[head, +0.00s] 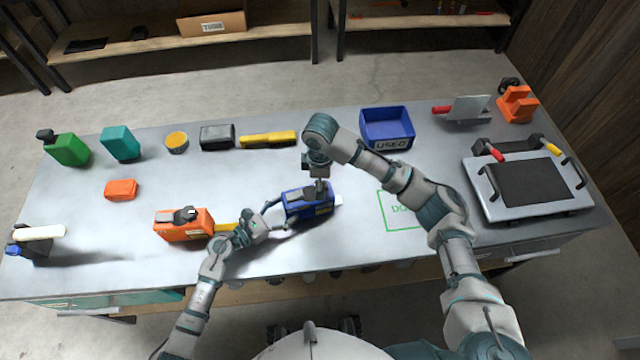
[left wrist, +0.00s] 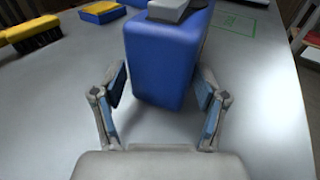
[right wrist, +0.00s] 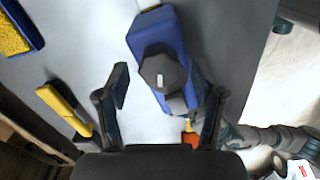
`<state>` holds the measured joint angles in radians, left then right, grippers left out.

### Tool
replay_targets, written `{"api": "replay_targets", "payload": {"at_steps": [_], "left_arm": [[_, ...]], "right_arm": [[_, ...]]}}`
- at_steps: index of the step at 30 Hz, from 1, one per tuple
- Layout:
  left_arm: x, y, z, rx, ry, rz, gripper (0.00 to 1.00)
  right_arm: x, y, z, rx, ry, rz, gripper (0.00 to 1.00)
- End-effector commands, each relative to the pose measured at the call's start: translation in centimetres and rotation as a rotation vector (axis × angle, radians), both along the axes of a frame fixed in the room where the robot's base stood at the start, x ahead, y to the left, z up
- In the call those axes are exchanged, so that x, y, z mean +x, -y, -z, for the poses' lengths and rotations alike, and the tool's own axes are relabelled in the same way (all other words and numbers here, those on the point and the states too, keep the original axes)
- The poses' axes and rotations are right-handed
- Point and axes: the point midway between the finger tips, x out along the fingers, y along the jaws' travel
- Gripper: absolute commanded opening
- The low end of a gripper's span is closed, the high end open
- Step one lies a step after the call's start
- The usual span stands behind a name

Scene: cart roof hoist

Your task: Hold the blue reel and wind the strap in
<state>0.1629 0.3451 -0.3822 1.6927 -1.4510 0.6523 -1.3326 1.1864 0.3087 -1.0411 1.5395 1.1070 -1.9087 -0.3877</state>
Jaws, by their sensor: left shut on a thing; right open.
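The blue reel (head: 308,207) lies on the bench near the middle of its front part. My left gripper (head: 268,222) is shut on the left end of the blue reel, which shows between its fingers in the left wrist view (left wrist: 162,60). My right gripper (head: 319,184) is open above the reel. In the right wrist view a dark knob (right wrist: 163,72) on top of the reel shows between its spread fingers. A short pale strap end (head: 337,200) shows at the reel's right end. How much strap is out I cannot tell.
An orange reel (head: 183,224) with a yellow strap (head: 225,228) lies left of my left gripper. A blue bin (head: 387,127) marked USED stands behind. A green outlined area (head: 400,210) lies to the right, beside a grey tray (head: 530,187). Several boxes line the back.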

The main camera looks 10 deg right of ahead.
Motion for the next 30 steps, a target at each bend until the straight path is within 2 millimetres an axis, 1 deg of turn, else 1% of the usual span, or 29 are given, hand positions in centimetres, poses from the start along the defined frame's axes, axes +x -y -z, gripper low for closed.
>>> {"api": "replay_targets", "payload": {"at_steps": [1,9,13,18,29,30], "left_arm": [[-0.1,0.0,0.2,0.001,-0.004,0.0,0.39],[0.0,-0.1,0.2,0.002,-0.004,-0.001,0.39],[0.0,-0.1,0.2,0.002,-0.004,-0.001,0.39],[0.0,-0.1,0.2,0.003,-0.004,-0.002,0.39],[0.0,-0.1,0.2,0.003,-0.003,-0.002,0.39],[0.0,-0.1,0.2,0.002,-0.002,-0.002,0.82]], "right_arm": [[0.1,-0.1,-1.1,0.002,0.003,-0.002,0.68],[0.1,-0.1,-7.1,-0.001,0.005,-0.002,0.68],[0.1,-0.1,-9.2,-0.001,0.004,-0.001,0.68],[0.1,-0.1,-10.3,0.0,0.001,-0.002,0.68],[0.1,-0.1,-10.3,0.0,0.0,-0.001,0.68],[0.1,-0.1,-10.3,0.0,0.0,-0.001,0.68]]}}
